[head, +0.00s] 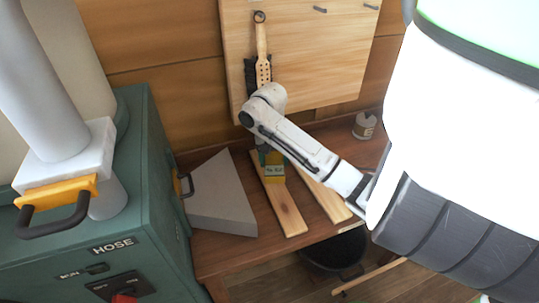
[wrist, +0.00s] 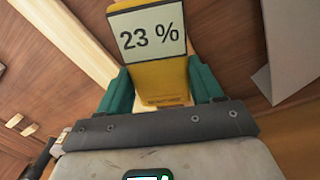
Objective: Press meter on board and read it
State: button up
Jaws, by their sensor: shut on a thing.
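My gripper (wrist: 158,88) is shut on a yellow meter (wrist: 162,79), with a teal finger on each side of it. The meter's display (wrist: 153,33) reads "23 %" in the wrist view. In the head view the meter (head: 274,172) is over the left of two pale wooden boards (head: 284,206), near its far half; the display is too small there to read surely. The right board (head: 328,197) lies beside it, partly behind my arm. The meter's contact end is hidden, so I cannot see whether it touches the wood.
A grey wedge-shaped block (head: 222,196) is left of the boards on the brown bench (head: 240,254). A green machine (head: 95,262) marked HOSE stands at left. A brush (head: 262,55) hangs on the back panel (head: 320,60). A dark bucket (head: 335,252) is below.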

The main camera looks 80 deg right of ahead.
jog(key=shift+f+b, duration=2.95)
jog(key=shift+b, duration=0.75)
jog(key=shift+a+f, duration=0.15)
jog(key=shift+f, duration=0.4)
notch_tip(320, 180, up, 8)
jog(key=p, duration=1)
jog(key=shift+r, duration=0.25)
jog(key=shift+f, duration=0.1)
dwell(0.9)
